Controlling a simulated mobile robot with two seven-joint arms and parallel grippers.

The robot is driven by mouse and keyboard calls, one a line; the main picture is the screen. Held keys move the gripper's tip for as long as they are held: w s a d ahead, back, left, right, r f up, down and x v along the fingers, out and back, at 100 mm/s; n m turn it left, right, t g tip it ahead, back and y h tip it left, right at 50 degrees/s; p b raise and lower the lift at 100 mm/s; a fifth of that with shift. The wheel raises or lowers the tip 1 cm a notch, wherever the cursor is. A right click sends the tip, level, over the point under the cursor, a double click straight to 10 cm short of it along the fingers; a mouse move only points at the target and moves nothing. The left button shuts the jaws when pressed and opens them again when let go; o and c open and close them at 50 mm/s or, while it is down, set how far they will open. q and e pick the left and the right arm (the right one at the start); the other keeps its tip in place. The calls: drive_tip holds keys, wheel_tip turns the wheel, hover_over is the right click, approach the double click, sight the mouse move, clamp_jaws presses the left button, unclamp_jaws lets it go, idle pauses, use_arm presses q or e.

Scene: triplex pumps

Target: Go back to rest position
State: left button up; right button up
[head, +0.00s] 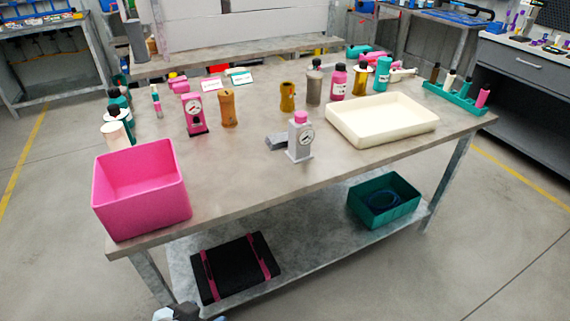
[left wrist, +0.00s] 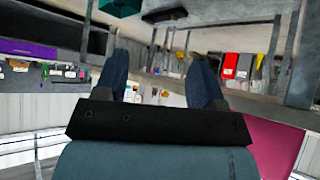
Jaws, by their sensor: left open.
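My left gripper (left wrist: 160,68) shows in the left wrist view with its two blue fingers apart and nothing between them. In the head view only a small grey-blue part of my own body shows at the bottom edge, below the table's lower shelf. My right gripper is in neither view. The grey workbench (head: 240,180) fills the middle of the head view. Two small pump-like units with dial gauges stand on it, one pink (head: 194,115) and one grey with a pink cap (head: 300,137).
A pink bin (head: 150,210) stands at the bench's front left corner. A cream tray (head: 345,133) lies at the right. Several bottles and cylinders stand along the back. The lower shelf holds a black case (head: 222,275) and a green crate (head: 359,207). The floor (head: 490,240) at right is clear.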

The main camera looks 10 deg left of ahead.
use_arm(q)
drive_tip(key=w+d+f+t+h+b, duration=0.2)
drive_tip(key=w+d+t+h+b, duration=0.1)
drive_tip(key=d+t+b, duration=0.25)
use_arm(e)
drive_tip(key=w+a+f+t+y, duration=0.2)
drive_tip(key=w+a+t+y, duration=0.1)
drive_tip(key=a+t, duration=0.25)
use_arm(q)
drive_tip(key=s+a+r+g+y+p, duration=0.1)
drive_tip(key=r+p, duration=0.6)
drive_tip(key=p, duration=0.9)
drive_tip(key=s+a+r+g+y+p, duration=0.1)
drive_tip(key=r+p, duration=0.6)
drive_tip(key=p, duration=1)
drive_tip(key=shift+s+a+r+g, duration=0.15)
drive_tip(key=shift+s+a+g, duration=0.4)
drive_tip(key=shift+a, duration=0.6)
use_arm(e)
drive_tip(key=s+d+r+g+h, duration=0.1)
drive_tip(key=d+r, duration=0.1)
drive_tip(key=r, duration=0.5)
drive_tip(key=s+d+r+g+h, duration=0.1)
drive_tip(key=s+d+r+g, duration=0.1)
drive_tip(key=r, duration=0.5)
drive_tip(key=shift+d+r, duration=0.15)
